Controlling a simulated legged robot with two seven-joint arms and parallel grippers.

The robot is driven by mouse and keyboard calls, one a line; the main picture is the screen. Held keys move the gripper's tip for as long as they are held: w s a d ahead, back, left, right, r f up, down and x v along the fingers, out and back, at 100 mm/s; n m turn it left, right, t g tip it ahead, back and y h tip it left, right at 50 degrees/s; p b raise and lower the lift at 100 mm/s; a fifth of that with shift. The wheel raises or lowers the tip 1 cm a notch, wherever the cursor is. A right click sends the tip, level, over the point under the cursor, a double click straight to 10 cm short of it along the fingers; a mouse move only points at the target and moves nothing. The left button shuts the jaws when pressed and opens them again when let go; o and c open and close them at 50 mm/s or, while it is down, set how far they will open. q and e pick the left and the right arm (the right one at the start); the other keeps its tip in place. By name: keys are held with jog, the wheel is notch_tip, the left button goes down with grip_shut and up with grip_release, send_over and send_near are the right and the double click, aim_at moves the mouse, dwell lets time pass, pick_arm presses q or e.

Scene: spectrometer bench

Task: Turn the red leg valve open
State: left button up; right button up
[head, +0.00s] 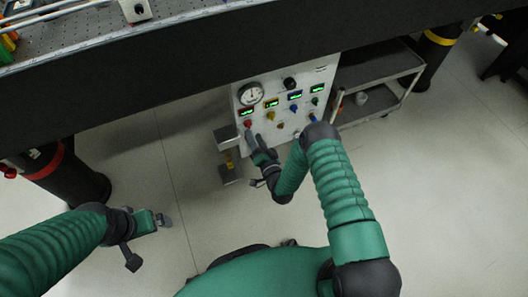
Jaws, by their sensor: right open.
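A dark table leg with a red band (45,165) stands at the left in the head view. A small red valve handle (9,172) sticks out beside this leg at the left picture edge; its far part is cut off or hard to make out. My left gripper (164,220) is low at the left, to the right of that leg and apart from it; its finger gap does not show clearly. My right gripper (254,143) is open, in front of the white panel (275,135), just below a red knob (248,124) there.
The panel also carries a round gauge (250,93), several small green displays and coloured knobs. A grey cart (375,80) stands right of it. A second leg with a yellow band (439,38) is at the upper right. The dark bench edge crosses above; the floor at lower right is clear.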

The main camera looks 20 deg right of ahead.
jog(key=s+p, duration=0.3)
jog(key=s, duration=0.9)
jog(key=shift+s+d+p, duration=0.15)
jog(key=shift+d+p, duration=0.1)
jog(key=shift+p, duration=0.1)
